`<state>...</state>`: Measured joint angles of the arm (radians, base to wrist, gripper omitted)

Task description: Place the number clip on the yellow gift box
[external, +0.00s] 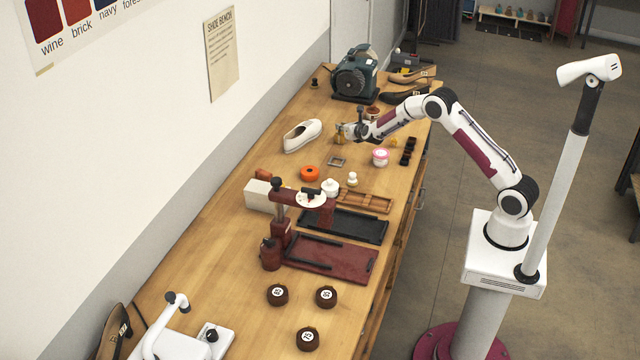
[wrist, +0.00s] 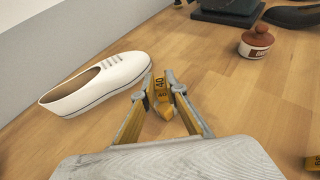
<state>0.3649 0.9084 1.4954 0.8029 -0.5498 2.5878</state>
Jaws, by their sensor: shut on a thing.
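The number clip (wrist: 160,88) is a small yellow-amber piece marked "40". In the wrist view it sits between the fingertips of my gripper (wrist: 156,90), which is shut on it. In the external view my gripper (external: 346,132) is over the far part of the bench, just right of the white shoe; the clip is too small there to make out clearly. I cannot pick out a yellow gift box in either view.
A white shoe (wrist: 98,86) lies left of my gripper.

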